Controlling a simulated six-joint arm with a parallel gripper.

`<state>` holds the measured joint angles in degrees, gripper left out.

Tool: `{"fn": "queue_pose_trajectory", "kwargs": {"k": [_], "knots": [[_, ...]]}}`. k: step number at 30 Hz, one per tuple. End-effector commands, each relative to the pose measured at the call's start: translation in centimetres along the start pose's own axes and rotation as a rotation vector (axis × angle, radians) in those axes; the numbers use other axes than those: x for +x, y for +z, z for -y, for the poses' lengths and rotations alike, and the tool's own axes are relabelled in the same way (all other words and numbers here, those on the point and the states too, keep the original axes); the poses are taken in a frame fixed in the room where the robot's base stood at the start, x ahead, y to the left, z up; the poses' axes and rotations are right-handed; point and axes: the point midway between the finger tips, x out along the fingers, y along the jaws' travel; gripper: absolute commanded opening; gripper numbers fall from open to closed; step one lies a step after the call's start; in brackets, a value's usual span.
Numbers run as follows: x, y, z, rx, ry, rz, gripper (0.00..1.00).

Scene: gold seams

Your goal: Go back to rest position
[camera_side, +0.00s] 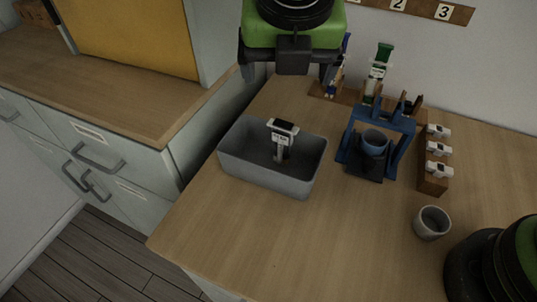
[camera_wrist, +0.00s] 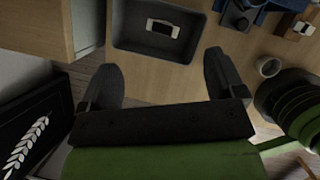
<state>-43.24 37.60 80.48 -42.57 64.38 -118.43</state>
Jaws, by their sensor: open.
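My gripper (camera_side: 289,68) is at the top of the side view, above the table behind the grey bin (camera_side: 240,178). Its two dark fingers are spread wide and hold nothing. In the wrist view my gripper (camera_wrist: 166,85) also shows open, with bare table between the fingers. A white and dark device (camera_side: 281,140) with a grey stem stands in the bin. In the wrist view the device (camera_wrist: 163,28) shows from above inside the bin (camera_wrist: 125,43), apart from the fingers.
A blue stand (camera_side: 409,127) holds a blue-grey cup (camera_side: 374,142). A grey cup (camera_side: 432,222) stands at the right. Several white devices sit on a wooden block (camera_side: 433,184). A rack with tools (camera_side: 380,65) is at the back. The front table is clear.

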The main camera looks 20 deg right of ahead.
Motion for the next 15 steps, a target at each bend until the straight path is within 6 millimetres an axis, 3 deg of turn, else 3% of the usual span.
{"fn": "queue_pose_trajectory", "kwargs": {"k": [6, 15], "knots": [[-2.2, 0.0, 0.0, -0.001, 0.001, 0.001, 0.89], [-2.3, 0.0, 0.0, -0.001, 0.000, 0.001, 0.89]]}}
